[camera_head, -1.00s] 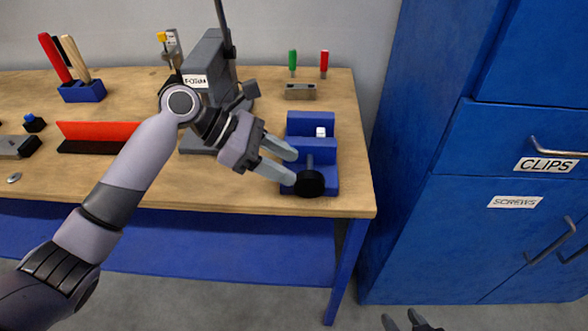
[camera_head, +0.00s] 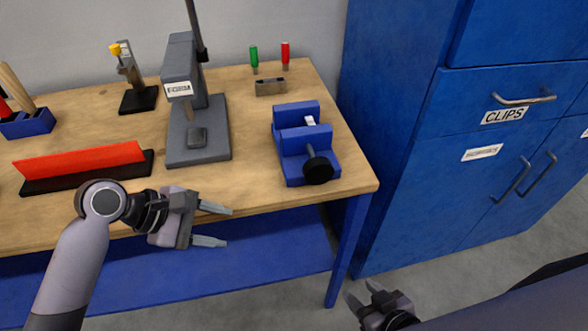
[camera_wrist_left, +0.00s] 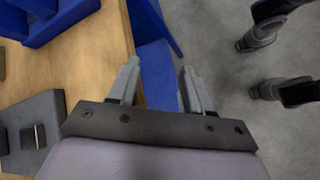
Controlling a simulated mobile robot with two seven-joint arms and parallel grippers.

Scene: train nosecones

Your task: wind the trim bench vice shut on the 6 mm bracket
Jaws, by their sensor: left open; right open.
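The blue bench vice (camera_head: 290,150) stands near the right front corner of the bench, its black round handle (camera_head: 318,170) facing the front edge. A small white piece (camera_head: 309,121), perhaps the bracket, shows between its jaws; I cannot tell whether the jaws touch it. My left gripper (camera_head: 222,226) is open and empty at the bench's front edge, left of the vice and apart from it. In the left wrist view its fingers (camera_wrist_left: 158,88) are spread, with part of the blue vice (camera_wrist_left: 50,22) at the upper left. My right gripper (camera_head: 363,290) is open and empty, low in front of the bench.
A grey press (camera_head: 199,140) stands on the bench (camera_head: 255,190) left of the vice. A red bar on a black base (camera_head: 80,165) lies further left. A small block (camera_head: 270,87) and green and red tools stand behind the vice. Blue cabinets (camera_head: 410,165) stand at the right.

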